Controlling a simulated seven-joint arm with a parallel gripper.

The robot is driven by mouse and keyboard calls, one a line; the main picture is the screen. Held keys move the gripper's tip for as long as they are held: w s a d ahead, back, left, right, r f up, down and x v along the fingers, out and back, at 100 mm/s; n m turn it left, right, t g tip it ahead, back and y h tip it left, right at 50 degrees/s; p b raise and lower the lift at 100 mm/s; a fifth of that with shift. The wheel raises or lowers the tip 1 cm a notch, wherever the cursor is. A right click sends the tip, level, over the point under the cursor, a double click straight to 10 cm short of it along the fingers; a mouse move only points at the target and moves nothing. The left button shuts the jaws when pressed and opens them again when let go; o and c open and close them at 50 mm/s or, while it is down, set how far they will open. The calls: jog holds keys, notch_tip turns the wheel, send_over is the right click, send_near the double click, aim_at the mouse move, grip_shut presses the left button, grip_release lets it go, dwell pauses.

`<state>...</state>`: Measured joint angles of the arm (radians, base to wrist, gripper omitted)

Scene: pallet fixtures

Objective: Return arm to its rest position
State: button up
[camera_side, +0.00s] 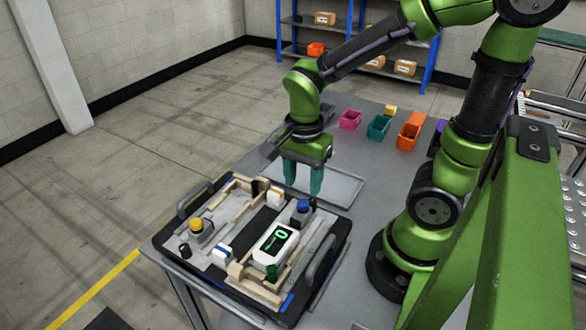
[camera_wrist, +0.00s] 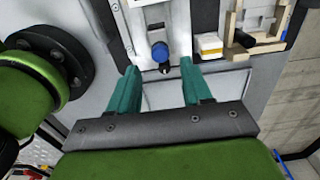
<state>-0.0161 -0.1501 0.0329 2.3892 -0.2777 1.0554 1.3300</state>
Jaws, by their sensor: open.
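My gripper (camera_side: 303,190) points down above the table, just behind the pallet's back edge. Its two teal fingers stand apart with nothing between them. In the wrist view my gripper (camera_wrist: 157,78) also shows open and empty, with a blue knob (camera_wrist: 160,53) beyond the fingertips. The pallet (camera_side: 160,237) is a dark tray with handles, holding wooden fixtures and a white device with a green-lit screen (camera_side: 275,246). A yellow knob (camera_side: 196,225) and the blue knob (camera_side: 304,206) stand on it.
Pink (camera_side: 350,120), teal (camera_side: 378,127) and orange (camera_side: 410,132) bins stand at the back of the table. A blue shelf (camera_side: 433,62) with boxes stands beyond. Open floor lies to the left.

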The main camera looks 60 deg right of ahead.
dwell(0.5)
jog(key=shift+a+n, duration=0.15)
jog(key=shift+n, duration=1.05)
notch_tip(320, 180, up, 12)
jog(key=a+n+t+y, duration=0.1)
jog(key=n+t+y, duration=0.1)
jog(key=n+t, duration=0.5)
jog(key=n, duration=0.4)
jog(key=shift+s+a+n, duration=0.25)
jog(key=shift+a+n, duration=0.05)
jog(key=shift+a, duration=0.1)
